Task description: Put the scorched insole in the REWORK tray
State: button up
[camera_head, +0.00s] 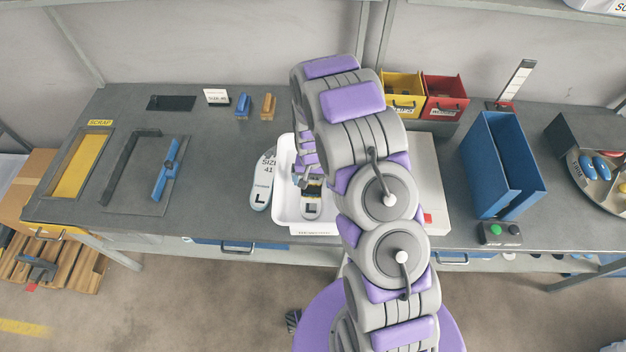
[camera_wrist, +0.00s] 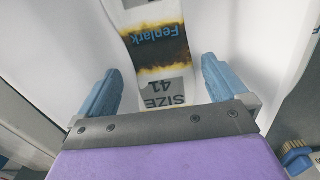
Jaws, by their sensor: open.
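The scorched insole (camera_head: 311,208) lies in a white tray (camera_head: 283,208) on the bench, partly hidden by my arm. The wrist view shows its burnt brown-black band (camera_wrist: 160,50), with "Fenlark" and "SIZE 41" printing. My gripper (camera_wrist: 160,72) is open above the insole. Its two blue fingers stand on either side of the insole, apart from it as far as I can see. In the head view my gripper (camera_head: 310,181) is over the tray. The label on the tray's front is too small to read for sure.
Another size 41 insole (camera_head: 261,186) lies just left of the tray. A blue open box (camera_head: 490,165) stands right, with a button box (camera_head: 499,233) before it. Yellow (camera_head: 403,90) and red (camera_head: 444,97) bins stand behind. A yellow SCRAP opening (camera_head: 78,165) is far left.

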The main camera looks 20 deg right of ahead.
notch_tip(320, 180, up, 10)
jog(key=p, duration=0.1)
notch_tip(320, 180, up, 10)
send_over(313, 185)
jog(key=s, duration=0.6)
jog(key=s+r+n, duration=0.1)
jog(key=s+r, duration=0.4)
jog(key=s, duration=0.4)
jog(key=s+r+n+g, duration=0.1)
jog(key=s+r, duration=0.4)
jog(key=s, duration=0.5)
jog(key=s+r+n, duration=0.2)
jog(key=s+r, duration=0.3)
jog(key=s, duration=0.5)
jog(key=shift+s+a+r+g, duration=0.2)
jog(key=shift+a+r+g, duration=0.05)
jog(key=shift+g, duration=0.05)
jog(key=shift+f+b, duration=0.9)
jog(key=shift+f, duration=0.2)
